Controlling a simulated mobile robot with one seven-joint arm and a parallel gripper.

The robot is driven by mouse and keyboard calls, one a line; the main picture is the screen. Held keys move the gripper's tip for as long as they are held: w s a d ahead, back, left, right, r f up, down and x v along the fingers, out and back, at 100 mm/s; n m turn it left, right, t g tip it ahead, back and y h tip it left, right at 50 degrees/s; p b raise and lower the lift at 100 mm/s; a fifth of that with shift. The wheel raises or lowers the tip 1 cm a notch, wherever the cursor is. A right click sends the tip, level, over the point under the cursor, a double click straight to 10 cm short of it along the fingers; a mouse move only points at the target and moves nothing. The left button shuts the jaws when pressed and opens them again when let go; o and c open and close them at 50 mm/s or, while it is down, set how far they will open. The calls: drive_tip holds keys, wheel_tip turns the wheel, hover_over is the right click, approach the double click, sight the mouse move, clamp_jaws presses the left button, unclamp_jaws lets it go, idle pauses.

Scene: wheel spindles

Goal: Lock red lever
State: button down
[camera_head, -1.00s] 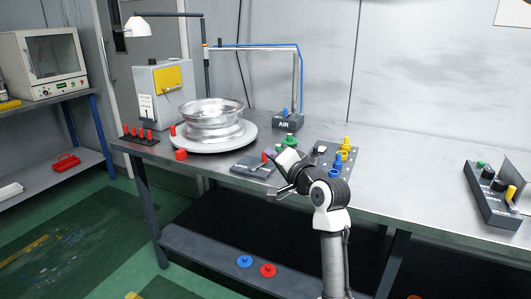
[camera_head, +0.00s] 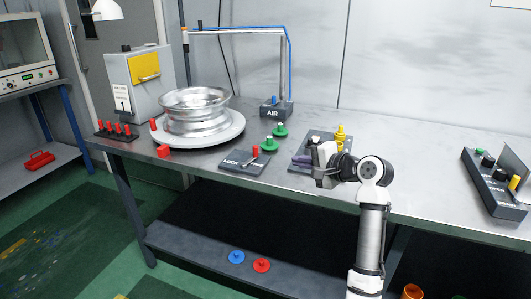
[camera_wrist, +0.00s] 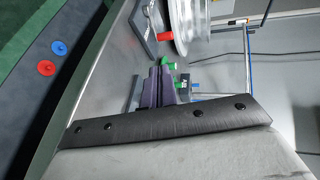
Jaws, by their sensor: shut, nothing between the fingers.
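The red lever (camera_head: 255,152) has a red grip on a metal arm. It is mounted on a dark plate (camera_head: 233,165) with LOCK lettered on its left part; lettering on the right part is too small to read. The red grip also shows in the wrist view (camera_wrist: 166,36), ahead of the fingers. My gripper (camera_head: 301,160) is to the right of the plate, apart from the lever, with its purple fingers pointing left. In the wrist view the fingers (camera_wrist: 158,75) are together with nothing between them.
A silver wheel rim (camera_head: 195,112) stands on a round turntable behind the plate. Green knobbed discs (camera_head: 269,144) are close behind the lever. A board with yellow parts (camera_head: 340,135) lies behind my gripper. A row of red pegs (camera_head: 117,131) stands at left.

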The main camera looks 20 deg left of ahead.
sight(257, 151)
drive_tip(key=x, duration=0.4)
drive_tip(key=p+x, duration=0.1)
drive_tip(key=x, duration=0.4)
drive_tip(key=r+p+x, duration=0.1)
drive_tip(key=x, duration=0.4)
drive_tip(key=shift+a, duration=0.1)
drive_tip(key=shift+r+p, duration=0.15)
drive_tip(key=shift+p, duration=0.2)
